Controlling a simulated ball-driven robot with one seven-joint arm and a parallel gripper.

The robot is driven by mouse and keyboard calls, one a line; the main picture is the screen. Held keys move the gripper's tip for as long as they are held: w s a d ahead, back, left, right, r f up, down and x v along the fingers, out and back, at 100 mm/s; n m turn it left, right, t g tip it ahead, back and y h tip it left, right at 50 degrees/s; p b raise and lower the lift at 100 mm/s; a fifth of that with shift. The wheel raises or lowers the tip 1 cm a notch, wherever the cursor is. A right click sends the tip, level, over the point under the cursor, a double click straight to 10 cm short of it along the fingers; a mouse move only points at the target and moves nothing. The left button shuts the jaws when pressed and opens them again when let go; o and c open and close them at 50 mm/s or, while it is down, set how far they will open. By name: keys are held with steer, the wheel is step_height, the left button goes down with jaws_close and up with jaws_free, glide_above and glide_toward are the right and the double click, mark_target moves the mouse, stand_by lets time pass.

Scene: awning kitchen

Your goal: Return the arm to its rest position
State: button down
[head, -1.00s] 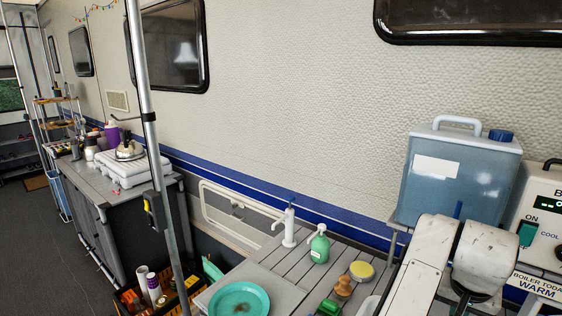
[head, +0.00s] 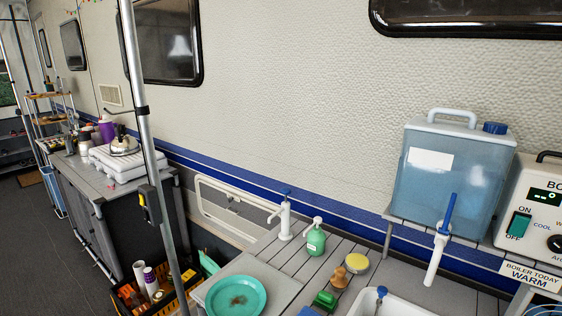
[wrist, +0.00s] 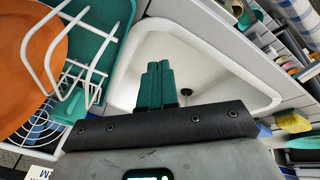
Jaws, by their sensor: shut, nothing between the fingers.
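My gripper (wrist: 157,70) shows in the wrist view, its two dark green fingers pressed together with nothing between them. It is over a white sink basin (wrist: 205,50) with a dark drain. My arm does not show in the head view now.
A white dish rack (wrist: 75,75) with an orange plate (wrist: 28,50) is close on the left in the wrist view. In the head view, a blue water tank (head: 440,180) and a boiler panel (head: 535,215) stand at right. A metal pole (head: 150,130) rises at left.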

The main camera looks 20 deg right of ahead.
steer(key=s+a+f+n+g+y, duration=0.1)
steer(key=s+a+f+y, duration=0.2)
steer(key=s+a, duration=0.6)
step_height(320, 180, down, 3)
steer(key=shift+s+a+r+n+g, duration=0.2)
steer(key=shift+s+n+g, duration=0.1)
steer(key=shift+n, duration=0.1)
